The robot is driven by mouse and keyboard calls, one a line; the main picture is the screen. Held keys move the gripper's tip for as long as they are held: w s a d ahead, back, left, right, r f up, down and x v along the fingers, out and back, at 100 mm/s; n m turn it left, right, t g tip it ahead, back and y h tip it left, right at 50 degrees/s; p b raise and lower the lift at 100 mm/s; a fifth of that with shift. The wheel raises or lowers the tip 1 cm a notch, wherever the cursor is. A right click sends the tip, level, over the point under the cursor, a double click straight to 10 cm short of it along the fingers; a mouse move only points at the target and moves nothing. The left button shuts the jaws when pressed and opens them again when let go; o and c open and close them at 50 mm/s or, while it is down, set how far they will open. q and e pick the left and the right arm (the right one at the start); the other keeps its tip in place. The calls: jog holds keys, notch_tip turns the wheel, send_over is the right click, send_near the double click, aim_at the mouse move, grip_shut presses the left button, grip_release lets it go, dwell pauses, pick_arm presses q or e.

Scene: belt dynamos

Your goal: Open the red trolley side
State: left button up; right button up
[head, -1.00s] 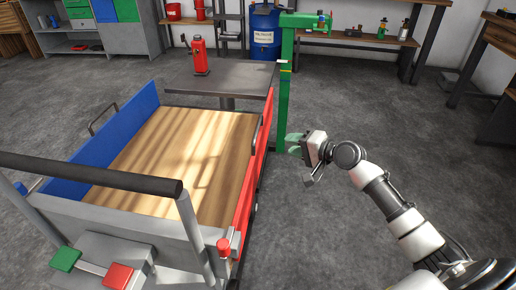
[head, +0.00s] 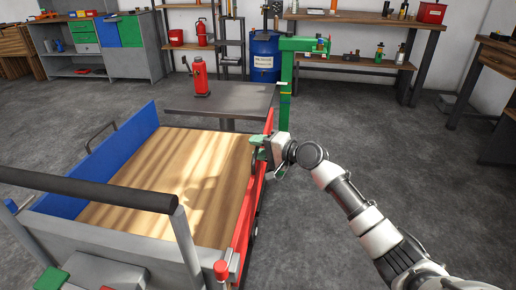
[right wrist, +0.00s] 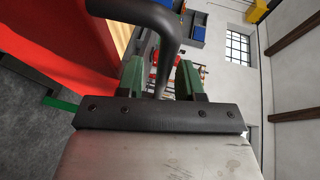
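The trolley has a wooden bed (head: 180,175), and its red side (head: 243,228) stands upright along the bed's right edge. My right gripper (head: 259,150) is at the outer face of the red side, near its far end, and hides most of the handle there. In the right wrist view, the dark handle (right wrist: 168,40) runs down between the two green fingertips of my right gripper (right wrist: 161,78). The fingers are apart, with a gap visible beside the handle. The red side (right wrist: 65,35) fills the upper left of that view. My left gripper is not in view.
The blue side (head: 105,160) stands upright on the left. The trolley's black push bar (head: 90,190) crosses the near left. A grey table (head: 225,98) with a red bottle jack (head: 200,78) and a green post (head: 285,95) stand beyond. The floor at right is clear.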

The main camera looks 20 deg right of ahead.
grip_shut()
dwell(0.4)
jog(key=shift+f, duration=0.1)
